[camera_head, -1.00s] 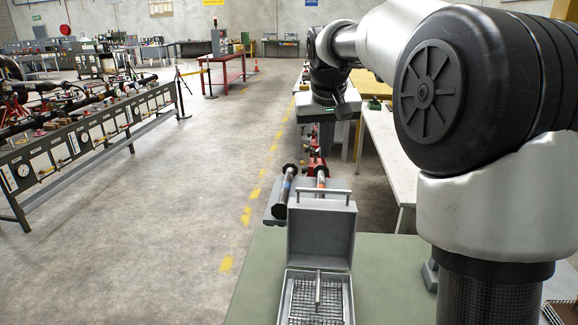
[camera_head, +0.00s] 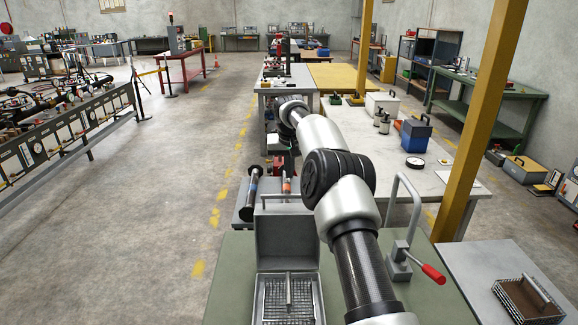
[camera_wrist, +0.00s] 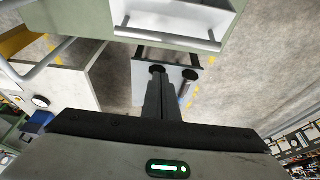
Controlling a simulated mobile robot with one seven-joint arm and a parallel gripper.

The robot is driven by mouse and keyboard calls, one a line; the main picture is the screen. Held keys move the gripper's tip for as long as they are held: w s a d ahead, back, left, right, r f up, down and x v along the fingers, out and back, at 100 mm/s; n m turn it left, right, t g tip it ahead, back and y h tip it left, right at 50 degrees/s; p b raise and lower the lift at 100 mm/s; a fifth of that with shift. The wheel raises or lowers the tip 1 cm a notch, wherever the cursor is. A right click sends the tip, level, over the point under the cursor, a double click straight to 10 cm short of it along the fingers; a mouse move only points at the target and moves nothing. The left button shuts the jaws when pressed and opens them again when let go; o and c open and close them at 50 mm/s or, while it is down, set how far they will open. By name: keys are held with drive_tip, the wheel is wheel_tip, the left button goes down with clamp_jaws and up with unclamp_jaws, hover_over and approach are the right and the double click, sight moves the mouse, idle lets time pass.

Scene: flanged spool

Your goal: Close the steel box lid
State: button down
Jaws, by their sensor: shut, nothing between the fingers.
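The steel box (camera_head: 318,300) stands on the green-topped table, with a wire grid and a short bar inside it. Its lid (camera_head: 284,240) is open and stands upright at the back edge, with a bar handle (camera_head: 277,197) along its top. In the wrist view the lid (camera_wrist: 190,14) is at the top edge, with a handle bar (camera_wrist: 172,38) below it. My gripper (camera_wrist: 161,76) is shut and empty, apart from the lid, with its fingers over the spool stand area. In the head view my arm reaches past the box's right side; the fingers cannot be made out.
A spool (camera_head: 250,190) with dark flanges lies on a grey stand behind the box. A toggle clamp with a red handle (camera_head: 433,274) stands right of my arm. A yellow post (camera_head: 478,130) and a white worktable (camera_head: 440,182) are farther right. Open floor lies left.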

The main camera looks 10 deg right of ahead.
sight(289, 206)
drive_tip(key=shift+s+a+f, duration=0.1)
drive_tip(key=shift+s+f, duration=0.25)
drive_tip(key=shift+f, duration=0.5)
drive_tip(key=shift+s+a+f, duration=0.1)
drive_tip(key=shift+s+f, duration=0.25)
drive_tip(key=shift+f, duration=0.45)
drive_tip(key=shift+s+a+f, duration=0.1)
drive_tip(key=shift+s+f, duration=0.25)
drive_tip(key=shift+f, duration=0.5)
drive_tip(key=shift+f, duration=0.1)
